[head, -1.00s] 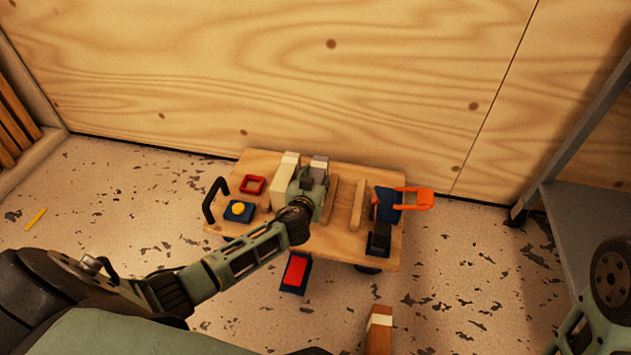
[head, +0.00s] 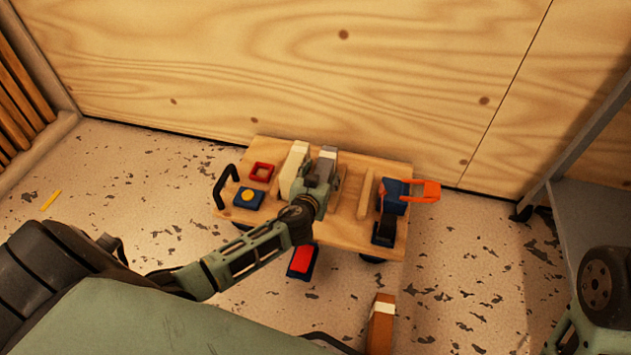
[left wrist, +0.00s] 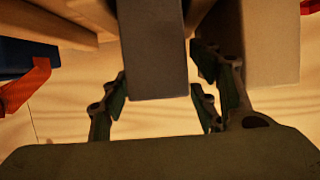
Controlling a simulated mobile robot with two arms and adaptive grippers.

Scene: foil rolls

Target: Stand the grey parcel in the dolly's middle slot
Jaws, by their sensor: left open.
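The grey parcel (head: 328,153) stands upright on the wooden dolly (head: 335,228), just right of a cream parcel (head: 293,168). My left gripper (head: 322,175) is low over the dolly at the grey parcel and hides its lower part. In the left wrist view the grey parcel (left wrist: 155,50) lies between the spread fingers of my left gripper (left wrist: 160,88), with gaps on both sides. A wooden divider (head: 365,194) shows right of the gripper; the slot floor under the parcel is hidden, so I cannot tell how it sits. My right gripper is out of view.
The dolly also carries a red square frame (head: 261,172), a blue block with a yellow button (head: 248,197), and a blue and orange item (head: 395,196). A red and blue block (head: 302,261) and a brown box (head: 381,322) are in front. A plywood wall stands behind.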

